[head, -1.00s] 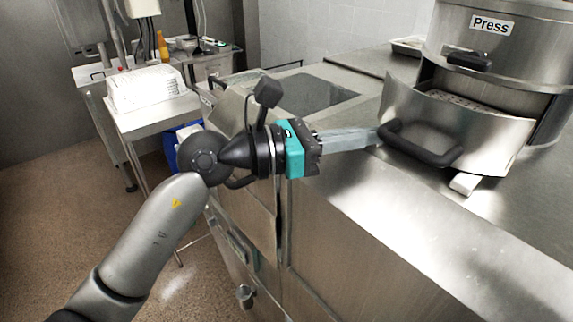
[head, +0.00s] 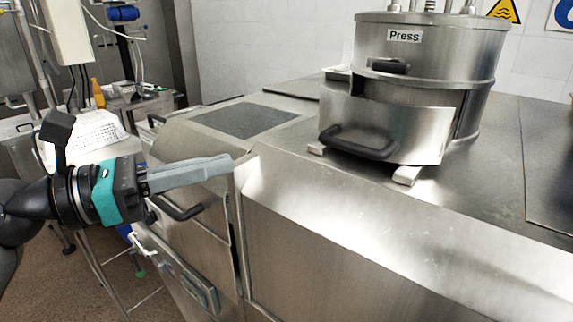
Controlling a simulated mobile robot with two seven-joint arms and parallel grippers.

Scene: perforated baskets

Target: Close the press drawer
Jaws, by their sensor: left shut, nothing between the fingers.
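The press (head: 430,42) is a round steel drum labelled "Press" on the steel counter. Its lower drawer (head: 415,130) has a curved steel front with a black bar handle (head: 357,142). The drawer front still stands out somewhat from the drum, and a gap shows at its right side. My left gripper (head: 232,163) is shut and empty, its fingers pointing right, well to the left of the handle and apart from it. My right gripper is not in view.
The steel counter (head: 300,190) is clear between my left gripper and the press. A dark panel (head: 245,119) is set in the counter at the left. A white perforated basket (head: 85,135) stands on a side table behind my left gripper.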

